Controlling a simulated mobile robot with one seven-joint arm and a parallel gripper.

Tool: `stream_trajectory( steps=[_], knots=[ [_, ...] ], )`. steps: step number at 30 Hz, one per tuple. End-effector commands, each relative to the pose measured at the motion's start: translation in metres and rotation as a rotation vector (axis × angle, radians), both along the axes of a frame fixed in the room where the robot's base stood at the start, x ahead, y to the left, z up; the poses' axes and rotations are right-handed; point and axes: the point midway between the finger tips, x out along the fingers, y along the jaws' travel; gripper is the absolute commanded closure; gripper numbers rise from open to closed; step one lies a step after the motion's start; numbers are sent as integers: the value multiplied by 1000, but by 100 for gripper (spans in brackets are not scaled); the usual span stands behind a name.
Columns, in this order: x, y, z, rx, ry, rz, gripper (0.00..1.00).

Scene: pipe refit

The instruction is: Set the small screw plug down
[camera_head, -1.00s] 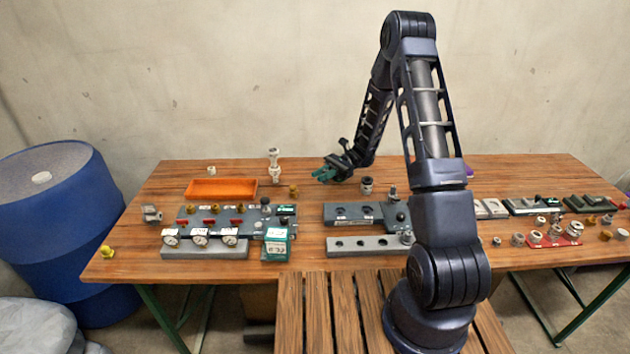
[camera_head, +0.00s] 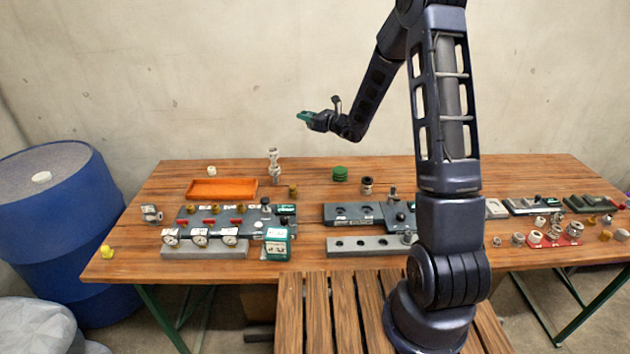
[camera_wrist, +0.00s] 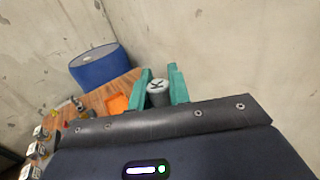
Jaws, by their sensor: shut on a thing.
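My gripper (camera_head: 304,117) is raised well above the back of the table, in front of the bare wall, and points left. In the wrist view its two green fingers (camera_wrist: 162,88) are shut on a small grey round plug (camera_wrist: 158,97) with a pale top and dark marks. The plug stands between the fingers, clear of any surface. In the head view the plug is too small or hidden to make out.
The wooden table (camera_head: 150,262) holds an orange tray (camera_head: 222,188), a gauge block (camera_head: 203,250), a grey block with holes (camera_head: 345,245) and a green round part (camera_head: 340,174). Several fittings stand at the right. Bare wood shows around the tray. A blue barrel (camera_head: 62,235) stands left.

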Motion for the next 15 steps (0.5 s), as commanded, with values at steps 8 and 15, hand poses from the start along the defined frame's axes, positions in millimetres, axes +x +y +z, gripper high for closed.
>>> stream_trajectory(
  steps=[8, 15],
  knots=[
    [31, -21, 18, 1, 0, -186, 100],
    [31, -21, -17, 0, 2, -186, 100]
  ],
)
